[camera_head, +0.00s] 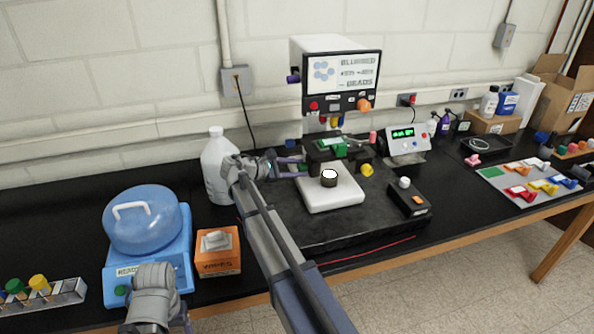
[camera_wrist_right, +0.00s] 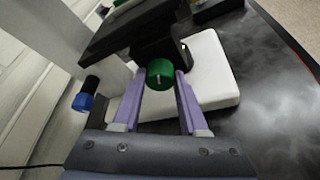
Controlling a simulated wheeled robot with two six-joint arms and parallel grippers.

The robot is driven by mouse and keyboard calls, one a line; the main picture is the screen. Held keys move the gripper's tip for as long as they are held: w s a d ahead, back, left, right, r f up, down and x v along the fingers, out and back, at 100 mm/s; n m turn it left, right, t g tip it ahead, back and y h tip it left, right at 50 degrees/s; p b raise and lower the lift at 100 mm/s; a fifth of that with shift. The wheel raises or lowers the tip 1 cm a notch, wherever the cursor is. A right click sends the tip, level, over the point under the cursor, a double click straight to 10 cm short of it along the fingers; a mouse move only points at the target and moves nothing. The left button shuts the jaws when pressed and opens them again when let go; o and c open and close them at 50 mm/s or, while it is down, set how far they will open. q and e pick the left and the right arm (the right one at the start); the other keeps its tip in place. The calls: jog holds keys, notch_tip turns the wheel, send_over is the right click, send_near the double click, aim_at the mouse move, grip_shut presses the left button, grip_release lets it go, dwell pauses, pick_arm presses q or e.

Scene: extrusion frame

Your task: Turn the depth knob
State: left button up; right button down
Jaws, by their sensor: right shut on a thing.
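A white machine (camera_head: 343,88) with a screen showing a blurred bead picture stands at the back centre. Its dark stage (camera_head: 326,154) sits low, above a white base (camera_head: 333,194). In the right wrist view, a green knob (camera_wrist_right: 160,74) with a white mark on its face sticks out from the machine. My right gripper (camera_head: 296,167) reaches in at the left side of the stage, and its purple fingers in the wrist view (camera_wrist_right: 163,86) are shut on the green knob.
A blue knob (camera_wrist_right: 82,102) sits beside the machine's column. A white jug (camera_head: 214,165) stands just left of my right wrist. A blue-lidded centrifuge (camera_head: 145,220), an orange wipes box (camera_head: 219,262) and a display box (camera_head: 407,140) stand on the black bench.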

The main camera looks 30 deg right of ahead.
jog(key=m+t+b, duration=0.1)
jog(key=m, duration=0.1)
jog(key=m+t+h+b, duration=0.1)
jog(key=m+b, duration=0.1)
jog(key=shift+s+f, duration=0.2)
jog(key=shift+f, duration=0.2)
jog(key=m+h+b, duration=0.1)
jog(key=m+b, duration=0.1)
jog(key=m, duration=0.1)
jog(key=shift+t+h+b, duration=0.3)
jog(key=shift+t+b, duration=0.05)
jog(key=shift+t, duration=0.05)
jog(key=shift+m+b, duration=0.4)
jog(key=shift+m, duration=0.2)
jog(key=shift+m+h, duration=0.3)
jog(key=shift+c, duration=2.2)
grip_release()
jog(key=shift+r, duration=0.15)
jog(key=s+a, duration=0.1)
jog(key=a, duration=0.6)
jog(key=shift+a, duration=0.4)
